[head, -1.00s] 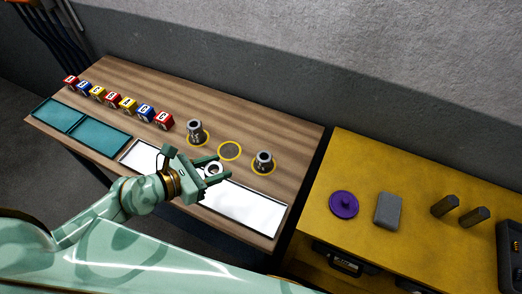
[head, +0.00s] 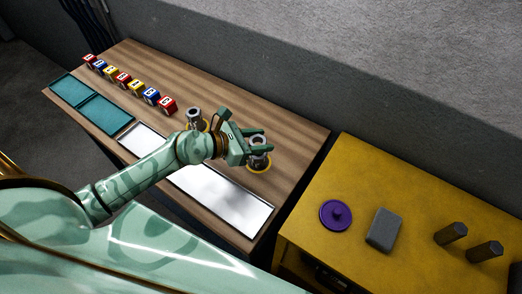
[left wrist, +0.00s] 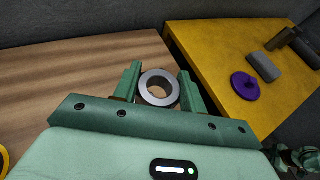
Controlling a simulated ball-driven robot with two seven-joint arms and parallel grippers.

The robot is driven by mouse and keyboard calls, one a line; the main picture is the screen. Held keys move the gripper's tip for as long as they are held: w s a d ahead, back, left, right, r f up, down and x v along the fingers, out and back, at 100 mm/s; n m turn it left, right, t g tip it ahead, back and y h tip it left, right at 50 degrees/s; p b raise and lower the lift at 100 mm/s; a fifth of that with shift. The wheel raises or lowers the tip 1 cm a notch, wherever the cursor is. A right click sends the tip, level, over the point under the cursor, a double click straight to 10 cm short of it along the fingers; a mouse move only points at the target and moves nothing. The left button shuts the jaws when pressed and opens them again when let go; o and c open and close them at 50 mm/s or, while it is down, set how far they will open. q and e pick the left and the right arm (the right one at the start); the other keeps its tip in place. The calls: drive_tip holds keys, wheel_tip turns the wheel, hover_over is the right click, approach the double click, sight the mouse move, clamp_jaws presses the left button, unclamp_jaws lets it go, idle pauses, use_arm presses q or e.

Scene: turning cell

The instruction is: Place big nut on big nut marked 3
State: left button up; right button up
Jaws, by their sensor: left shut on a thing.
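My left gripper (head: 260,142) is shut on a big nut, a grey metal ring with a dark hole. The ring (left wrist: 146,80) shows between the fingertips (left wrist: 158,86) in the left wrist view. In the head view the gripper is over the right-hand yellow circle (head: 264,171), where a dark grey stacked piece (head: 258,162) stands. I cannot tell whether the held nut touches that piece, and no number is readable. Another grey piece (head: 194,116) stands upright on the left-hand circle. The middle circle is mostly hidden behind my gripper.
A white tray (head: 225,195) and teal trays (head: 105,114) line the wooden table's front. Several lettered cubes (head: 123,79) stand in a row at the back left. The yellow table (head: 345,170) at right holds a purple disc (head: 335,214), a grey block (head: 383,229) and dark pegs (head: 451,233).

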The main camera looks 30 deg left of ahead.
use_arm(q)
drive_tip(key=shift+w+a+f, duration=0.15)
drive_tip(key=shift+w+f, duration=0.05)
drive_tip(key=shift+f, duration=0.15)
drive_tip(key=f+b, duration=0.1)
drive_tip(key=f, duration=0.1)
drive_tip(key=w+f+b, duration=0.1)
drive_tip(key=f, duration=0.1)
drive_tip(key=shift+s+a+r, duration=0.1)
drive_tip(key=shift+r, duration=0.05)
